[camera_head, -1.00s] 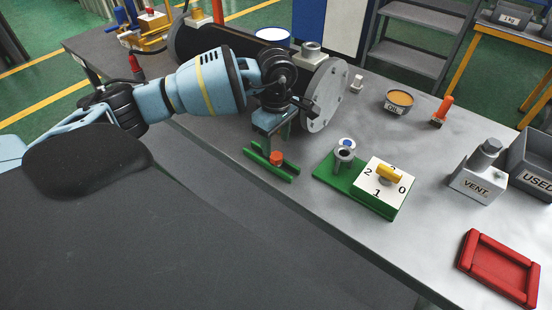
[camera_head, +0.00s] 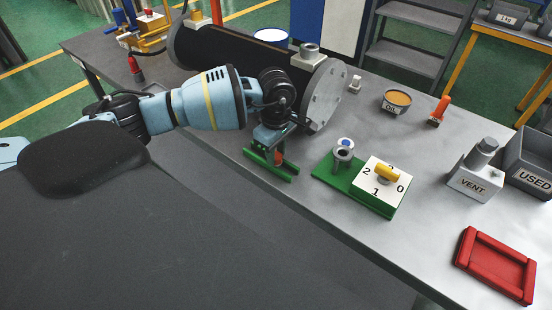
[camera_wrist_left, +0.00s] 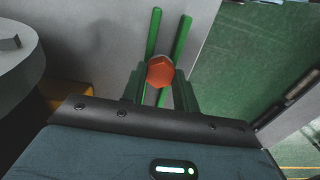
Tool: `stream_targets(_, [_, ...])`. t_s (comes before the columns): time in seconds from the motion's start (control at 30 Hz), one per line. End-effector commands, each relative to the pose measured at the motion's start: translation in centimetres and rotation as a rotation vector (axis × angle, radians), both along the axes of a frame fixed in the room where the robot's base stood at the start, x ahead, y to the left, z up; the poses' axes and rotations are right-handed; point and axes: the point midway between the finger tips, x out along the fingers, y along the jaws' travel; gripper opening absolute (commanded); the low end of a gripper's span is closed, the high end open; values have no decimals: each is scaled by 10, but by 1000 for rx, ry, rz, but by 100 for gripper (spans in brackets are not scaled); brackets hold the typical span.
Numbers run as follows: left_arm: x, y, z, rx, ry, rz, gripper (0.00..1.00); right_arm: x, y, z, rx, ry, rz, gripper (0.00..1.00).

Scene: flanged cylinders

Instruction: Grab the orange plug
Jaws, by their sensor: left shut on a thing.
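The orange plug (camera_head: 278,157) stands at the green rails (camera_head: 288,175) on the table, partly hidden by my left gripper in the head view. In the left wrist view the plug (camera_wrist_left: 160,71) shows its orange top between the two green rails (camera_wrist_left: 181,38). My left gripper (camera_head: 273,155) is lowered over the rails and is shut on the plug, with a green finger on each side of it. My right gripper is not in view.
A large flanged cylinder (camera_head: 325,95) lies close behind my left gripper. A green base with a numbered white dial plate (camera_head: 376,197) is to the right. A VENT block (camera_head: 474,185), a USED bin (camera_head: 530,165) and a red frame (camera_head: 497,265) stand farther right.

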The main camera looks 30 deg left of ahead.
Motion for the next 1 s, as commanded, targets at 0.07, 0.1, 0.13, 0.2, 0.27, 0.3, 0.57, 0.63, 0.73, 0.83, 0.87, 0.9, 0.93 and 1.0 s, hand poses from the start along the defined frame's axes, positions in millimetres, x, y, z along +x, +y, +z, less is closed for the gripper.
stream_targets(0.07, [0, 0, 1, 0, -1, 0, 5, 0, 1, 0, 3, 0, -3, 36])
stream_targets(0.1, [0, 0, 1, 0, -1, 0, 5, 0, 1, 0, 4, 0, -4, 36])
stream_targets(0.13, [0, 0, 1, 0, -1, 0, 5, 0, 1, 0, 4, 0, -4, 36])
stream_targets(0.2, [0, 0, 1, 0, -1, 0, 5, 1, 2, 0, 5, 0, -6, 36])
stream_targets(0.27, [0, 0, 2, 0, -2, 0, 5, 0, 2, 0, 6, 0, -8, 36])
stream_targets(0.3, [1, 0, 3, 0, -2, 0, 5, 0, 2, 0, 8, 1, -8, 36])
stream_targets(0.57, [1, 0, 27, -1, -4, 0, 5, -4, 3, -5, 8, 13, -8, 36])
stream_targets(0.63, [-1, 0, 37, 0, -1, -1, 5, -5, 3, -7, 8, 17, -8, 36])
stream_targets(0.73, [-21, 1, 38, 1, 1, -3, 5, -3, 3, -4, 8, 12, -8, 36])
stream_targets(0.83, [-42, 1, 40, 2, -1, -2, 5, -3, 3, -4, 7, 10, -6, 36])
stream_targets(0.87, [-49, 0, 40, 2, -1, -3, 5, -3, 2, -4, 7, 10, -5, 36])
stream_targets(0.9, [-59, 0, 41, 2, 0, -2, 5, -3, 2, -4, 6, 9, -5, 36])
stream_targets(0.93, [-66, 0, 41, 2, 0, -3, 5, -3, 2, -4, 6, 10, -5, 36])
stream_targets(1.0, [-82, 0, 42, 2, 2, -3, 5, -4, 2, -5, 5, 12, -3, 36])
